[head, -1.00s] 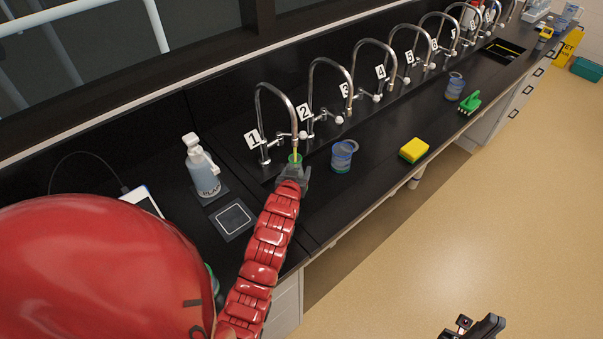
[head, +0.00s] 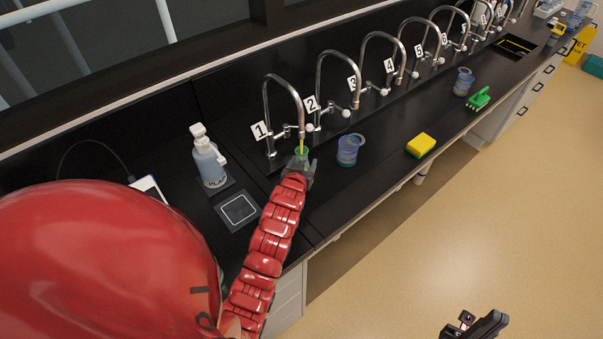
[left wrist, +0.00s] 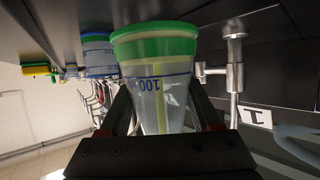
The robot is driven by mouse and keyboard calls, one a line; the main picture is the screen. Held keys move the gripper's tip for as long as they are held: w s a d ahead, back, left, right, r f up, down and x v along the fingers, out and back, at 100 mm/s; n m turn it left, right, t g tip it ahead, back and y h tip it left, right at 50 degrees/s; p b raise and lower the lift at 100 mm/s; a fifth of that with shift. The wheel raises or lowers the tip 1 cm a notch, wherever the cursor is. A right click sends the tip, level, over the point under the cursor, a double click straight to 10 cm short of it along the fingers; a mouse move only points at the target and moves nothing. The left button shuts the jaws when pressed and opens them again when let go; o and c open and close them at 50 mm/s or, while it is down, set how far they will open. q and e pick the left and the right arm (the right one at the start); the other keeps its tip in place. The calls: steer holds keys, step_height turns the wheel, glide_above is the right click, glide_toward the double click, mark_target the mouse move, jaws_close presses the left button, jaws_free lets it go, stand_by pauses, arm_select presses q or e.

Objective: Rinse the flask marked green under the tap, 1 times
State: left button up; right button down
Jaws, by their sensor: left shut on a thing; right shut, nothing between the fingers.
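The flask marked green (head: 301,152) is at the tap marked 1 (head: 284,100), below its spout. A thin yellow line runs from the spout to the flask. In the left wrist view the flask (left wrist: 158,85) is clear, with a wide green band and blue markings reading 100; a pale yellow streak shows through its wall. My left gripper (head: 306,172) is shut on the flask; its dark fingers (left wrist: 165,125) lie either side of it in the wrist view. My right gripper (head: 480,324) is shut and empty, at the bottom right over the floor.
A blue-banded vessel (head: 348,150) stands just right of the flask. A yellow sponge (head: 421,145), a green brush (head: 479,98) and another vessel (head: 463,82) lie farther along. A pump bottle (head: 209,158) and a square pad (head: 239,209) are to the left. More numbered taps line the back.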

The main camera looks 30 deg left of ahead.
arm_select(q)
steer(key=shift+d, duration=0.1)
steer(key=shift+s+d+f+b, duration=0.1)
steer(key=shift+d+b, duration=0.2)
steer(key=shift+b, duration=0.05)
steer(key=d+b, duration=0.1)
steer(key=s+d+b, duration=0.1)
steer(key=d, duration=0.2)
steer(key=shift+s+d+b, duration=0.2)
steer(key=shift+s+b, duration=0.05)
steer(key=shift+b, duration=0.15)
steer(key=shift+s+d+r+b, duration=0.35)
steer(key=shift+d+r, duration=0.1)
steer(key=shift+d, duration=0.5)
steer(key=shift+s+d+r+b, duration=0.3)
steer(key=shift+d+r+b, duration=0.1)
steer(key=shift+d, duration=0.6)
steer(key=shift+s+d+r+b, duration=0.35)
steer(key=shift+d+r, duration=0.1)
steer(key=shift+d, duration=0.5)
steer(key=shift+s+d+r, duration=0.25)
steer(key=shift+d+r, duration=0.1)
steer(key=shift+d, duration=0.15)
